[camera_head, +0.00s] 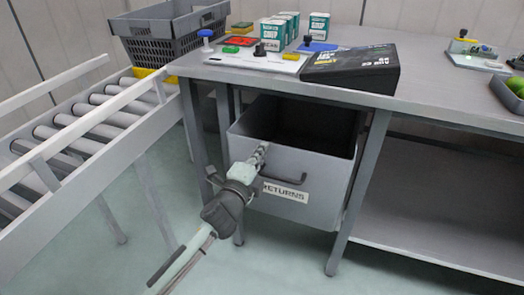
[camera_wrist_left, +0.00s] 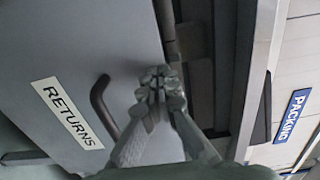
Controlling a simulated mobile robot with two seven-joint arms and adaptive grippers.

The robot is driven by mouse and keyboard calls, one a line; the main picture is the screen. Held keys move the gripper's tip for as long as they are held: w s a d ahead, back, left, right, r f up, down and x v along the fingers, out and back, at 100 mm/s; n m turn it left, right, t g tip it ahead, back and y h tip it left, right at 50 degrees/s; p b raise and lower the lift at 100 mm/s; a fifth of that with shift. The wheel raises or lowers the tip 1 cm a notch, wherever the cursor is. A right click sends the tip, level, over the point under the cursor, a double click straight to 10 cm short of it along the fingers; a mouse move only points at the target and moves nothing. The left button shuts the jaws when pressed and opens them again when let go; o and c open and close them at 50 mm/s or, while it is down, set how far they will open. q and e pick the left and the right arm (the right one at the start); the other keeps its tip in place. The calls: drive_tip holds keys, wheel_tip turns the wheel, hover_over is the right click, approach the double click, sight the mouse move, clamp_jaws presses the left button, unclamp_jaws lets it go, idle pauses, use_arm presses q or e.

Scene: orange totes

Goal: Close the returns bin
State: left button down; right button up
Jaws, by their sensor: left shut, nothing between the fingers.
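The returns bin (camera_head: 318,200) is a grey drawer under the table, pulled out so that its dark, hollow inside shows. Its front bears a RETURNS label (camera_head: 286,192) and a dark bar handle (camera_head: 285,180). In the left wrist view the label (camera_wrist_left: 68,113) and the handle (camera_wrist_left: 104,105) show on the bin's front (camera_wrist_left: 75,50). My left gripper (camera_head: 262,150) is shut and empty in front of the bin front, left of the handle and near its upper edge. I cannot tell whether it touches. In the wrist view its fingertips (camera_wrist_left: 157,80) are together. My right gripper is not in view.
The table (camera_head: 440,90) carries a black box (camera_head: 352,66), several green-and-white cans (camera_head: 274,32) and a white board (camera_head: 258,58). A roller conveyor (camera_head: 70,135) with a grey crate (camera_head: 170,38) stands left. Table legs flank the bin. Floor in front is clear.

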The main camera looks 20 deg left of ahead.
use_arm(q)
drive_tip(key=shift+w, duration=0.1)
drive_tip(key=w+b, duration=0.2)
drive_tip(key=w, duration=1)
drive_tip(key=shift+w+d+r, duration=0.15)
drive_tip(key=shift+w+r, duration=0.1)
drive_tip(key=shift+w, duration=0.1)
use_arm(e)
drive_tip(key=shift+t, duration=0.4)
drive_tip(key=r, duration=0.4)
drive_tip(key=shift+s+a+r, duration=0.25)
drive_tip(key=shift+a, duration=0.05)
